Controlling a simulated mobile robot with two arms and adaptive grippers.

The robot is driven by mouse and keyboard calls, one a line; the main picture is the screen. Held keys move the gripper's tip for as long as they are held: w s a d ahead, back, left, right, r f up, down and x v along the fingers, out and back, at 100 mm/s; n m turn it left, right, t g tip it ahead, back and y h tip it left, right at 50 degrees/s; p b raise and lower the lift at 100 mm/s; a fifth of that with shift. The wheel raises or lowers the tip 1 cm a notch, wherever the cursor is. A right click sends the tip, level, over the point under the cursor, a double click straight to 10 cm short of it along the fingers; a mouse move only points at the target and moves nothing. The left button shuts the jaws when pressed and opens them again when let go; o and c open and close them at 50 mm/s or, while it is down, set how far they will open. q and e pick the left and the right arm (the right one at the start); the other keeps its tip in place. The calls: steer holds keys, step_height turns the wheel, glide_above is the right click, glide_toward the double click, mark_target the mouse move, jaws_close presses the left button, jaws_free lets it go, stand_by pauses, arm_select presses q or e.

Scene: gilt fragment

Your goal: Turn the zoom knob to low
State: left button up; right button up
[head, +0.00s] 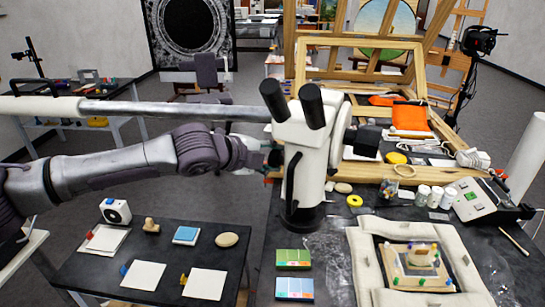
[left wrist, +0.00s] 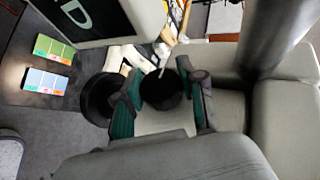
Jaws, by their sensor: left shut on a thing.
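The white microscope (head: 310,150) with black eyepieces stands upright on the dark bench. My left gripper (head: 270,158) reaches its left side from the left. In the left wrist view, my left gripper (left wrist: 160,74) has its two green-padded fingers on either side of a round black knob (left wrist: 160,91) on the microscope's pale body, and is shut on it. I take this to be the zoom knob; its setting cannot be read. Another black round part (left wrist: 98,98) lies beside the left finger. In the head view the gripper largely hides the knob. My right gripper is not in view.
Green (head: 293,258) and blue (head: 294,288) slide boxes lie in front of the microscope. A padded frame (head: 365,262) with a gilt fragment (head: 418,256) lies right of it. A side table (head: 75,268) with small items stands at front left. A wooden easel (head: 300,45) rises behind.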

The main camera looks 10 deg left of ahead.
arm_select(q)
steer(key=shift+f, duration=0.1)
steer(key=o, duration=1.2)
steer(key=shift+c, duration=0.2)
steer(key=v, duration=1.2)
steer(key=shift+s+f, duration=0.1)
